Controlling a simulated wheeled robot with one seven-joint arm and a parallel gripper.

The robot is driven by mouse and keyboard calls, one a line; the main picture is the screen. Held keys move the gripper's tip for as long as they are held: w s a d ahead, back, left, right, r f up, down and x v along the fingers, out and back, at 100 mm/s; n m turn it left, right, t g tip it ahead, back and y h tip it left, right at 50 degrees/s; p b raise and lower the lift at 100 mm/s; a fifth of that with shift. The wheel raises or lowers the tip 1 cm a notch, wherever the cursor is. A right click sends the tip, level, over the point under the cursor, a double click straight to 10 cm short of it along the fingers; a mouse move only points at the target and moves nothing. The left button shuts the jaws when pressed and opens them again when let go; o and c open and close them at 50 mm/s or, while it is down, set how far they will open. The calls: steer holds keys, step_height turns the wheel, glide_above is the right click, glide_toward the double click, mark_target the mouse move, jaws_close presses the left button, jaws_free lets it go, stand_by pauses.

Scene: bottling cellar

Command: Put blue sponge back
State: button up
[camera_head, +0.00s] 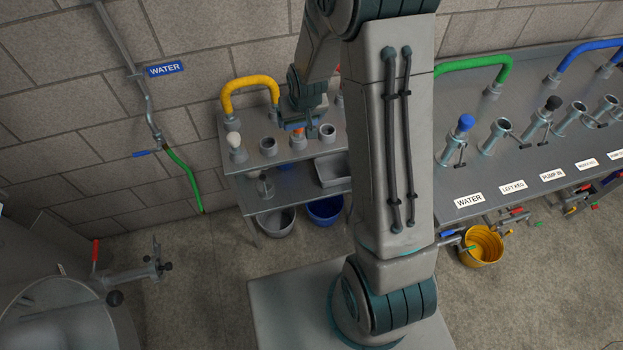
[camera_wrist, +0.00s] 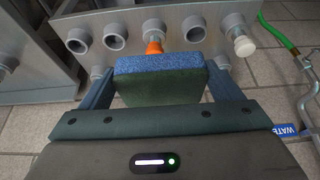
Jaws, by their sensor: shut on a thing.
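The blue sponge (camera_wrist: 160,66), blue on one face and dark green on the other, is held between the two fingers of my gripper (camera_wrist: 158,84) in the wrist view. The fingers press on its short ends. In the head view my gripper (camera_head: 300,121) is over the small steel bench (camera_head: 248,163) by the wall. The sponge is too small there to make out clearly. An orange piece (camera_wrist: 154,47) shows just beyond the sponge, at one of the bench's round sockets, and is partly hidden by it.
Round sockets (camera_head: 268,146) and a white-topped fitting (camera_head: 235,143) line the small bench. A yellow hose (camera_head: 250,83) arches behind them. A tray (camera_head: 333,170) sits on the lower shelf; a blue bucket (camera_head: 325,210) stands below. A larger bench (camera_head: 500,130) with labelled valves is right.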

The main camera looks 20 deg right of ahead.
steer(key=s+a+f+m+h+b, duration=0.1)
steer(key=s+a+f+m+b, duration=0.1)
steer(key=f+b, duration=1.55)
steer(key=s+a+f+m+b, duration=0.1)
steer(key=a+f+b, duration=0.1)
steer(key=f+b, duration=1.55)
steer(key=s+a+f+m+h+b, duration=0.1)
steer(key=s+a+f+m+b, duration=0.1)
steer(key=f+b, duration=1.5)
steer(key=p, duration=0.2)
glide_toward(300, 188)
steer(key=f, duration=0.2)
steer(key=s+f, duration=0.1)
steer(key=f, duration=0.1)
steer(key=shift+a, duration=0.1)
steer(key=w, duration=0.1)
steer(key=w+d, duration=0.1)
steer(key=w, duration=0.1)
steer(key=shift+w+d, duration=0.25)
steer(key=shift+w, duration=0.05)
steer(key=shift+f+b, duration=0.45)
steer(key=shift+f, duration=0.25)
steer(key=shift+f, duration=0.1)
steer(key=shift+f, duration=0.15)
steer(key=o, duration=0.7)
